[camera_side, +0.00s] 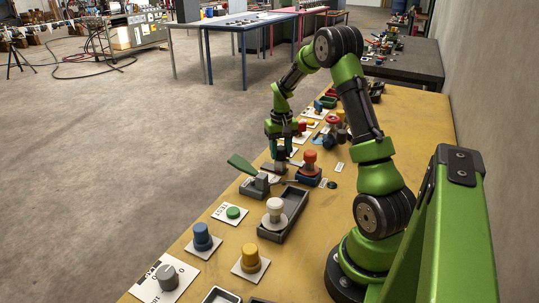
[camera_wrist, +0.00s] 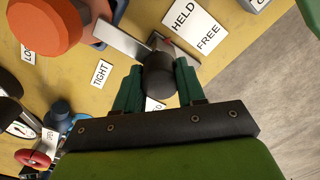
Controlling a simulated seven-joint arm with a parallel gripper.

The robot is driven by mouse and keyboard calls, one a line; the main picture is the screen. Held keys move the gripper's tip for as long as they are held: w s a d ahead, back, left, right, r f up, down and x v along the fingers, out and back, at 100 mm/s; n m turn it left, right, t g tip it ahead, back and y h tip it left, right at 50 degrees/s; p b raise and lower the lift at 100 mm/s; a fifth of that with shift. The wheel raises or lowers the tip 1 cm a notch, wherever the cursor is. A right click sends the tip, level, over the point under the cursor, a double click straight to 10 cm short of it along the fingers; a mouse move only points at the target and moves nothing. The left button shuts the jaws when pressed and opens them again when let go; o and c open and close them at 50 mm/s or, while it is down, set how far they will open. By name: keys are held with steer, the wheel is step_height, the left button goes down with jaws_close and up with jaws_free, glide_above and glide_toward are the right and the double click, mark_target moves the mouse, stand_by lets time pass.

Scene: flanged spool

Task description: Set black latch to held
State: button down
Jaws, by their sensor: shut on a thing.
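The black latch (camera_wrist: 159,76) shows in the wrist view as a round dark knob between the two green fingers of my gripper (camera_wrist: 157,88). The fingers are closed on it from both sides. A flat metal bar (camera_wrist: 124,42) runs beside the knob toward the upper left. A white label (camera_wrist: 195,25) reading HELD and FREE lies just beyond the knob, with a small red mark near its edge. In the side view my gripper (camera_side: 281,153) points down at the bench, and its fingers partly hide the latch. I cannot tell for certain which word the latch is set to.
An orange-topped knob (camera_wrist: 45,26) stands close by at upper left, with a TIGHT label (camera_wrist: 101,74) nearby. Bare yellow bench (camera_side: 320,225) lies toward my base.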

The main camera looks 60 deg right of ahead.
steer(key=shift+s+d, duration=0.2)
steer(key=shift+s, duration=0.1)
steer(key=c, duration=1)
jaws_free()
steer(key=shift+c, duration=0.2)
steer(key=o, duration=0.4)
steer(key=shift+w+a, duration=0.1)
steer(key=shift+c, duration=0.2)
step_height(320, 180, up, 17)
